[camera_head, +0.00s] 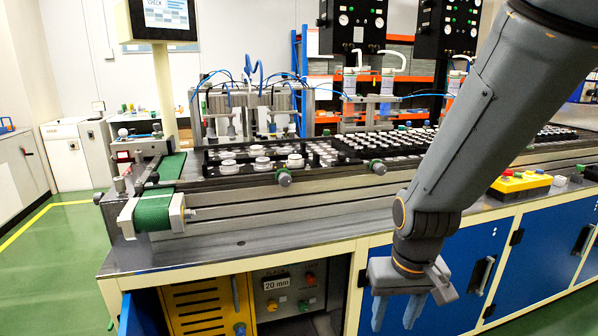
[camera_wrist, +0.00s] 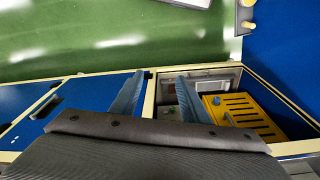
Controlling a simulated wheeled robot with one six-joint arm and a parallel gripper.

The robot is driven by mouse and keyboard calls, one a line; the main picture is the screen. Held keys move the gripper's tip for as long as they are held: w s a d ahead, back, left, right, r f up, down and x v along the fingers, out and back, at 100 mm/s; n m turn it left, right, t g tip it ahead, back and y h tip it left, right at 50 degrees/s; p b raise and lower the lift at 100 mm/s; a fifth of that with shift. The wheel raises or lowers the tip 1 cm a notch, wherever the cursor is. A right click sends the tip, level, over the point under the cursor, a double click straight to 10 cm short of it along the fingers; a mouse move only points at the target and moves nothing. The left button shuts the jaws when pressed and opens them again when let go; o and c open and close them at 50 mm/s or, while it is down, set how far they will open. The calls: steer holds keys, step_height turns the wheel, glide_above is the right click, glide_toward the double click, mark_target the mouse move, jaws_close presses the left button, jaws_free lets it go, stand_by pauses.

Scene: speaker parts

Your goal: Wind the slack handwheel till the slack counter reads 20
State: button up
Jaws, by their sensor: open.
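The slack counter (camera_head: 276,284) is a small white plate on a grey control panel (camera_head: 287,304) inside the open cabinet; it appears to read "20 mm". The panel has red, green and orange controls. I cannot clearly make out the slack handwheel in either view. My gripper (camera_head: 398,308) points down in front of the closed blue doors, right of the open cabinet, apart from the panel. Its two blue-grey fingers are spread with nothing between them. In the wrist view, my gripper (camera_wrist: 158,90) has its right finger in front of the cabinet opening, partly hiding the panel.
A yellow slotted guard (camera_head: 200,310) is left of the panel, also seen in the wrist view (camera_wrist: 240,115). An open blue door (camera_head: 143,313) stands at the left. The bench top (camera_head: 240,244) overhangs the cabinet. Green floor (camera_wrist: 100,35) lies clear in front.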

steer(key=shift+m+g, duration=0.3)
steer(key=shift+g, duration=0.4)
steer(key=s, duration=0.1)
steer(key=s+r, duration=0.1)
steer(key=s, duration=0.1)
steer(key=s+d+r, duration=0.1)
steer(key=s, duration=0.1)
steer(key=shift+s, duration=0.25)
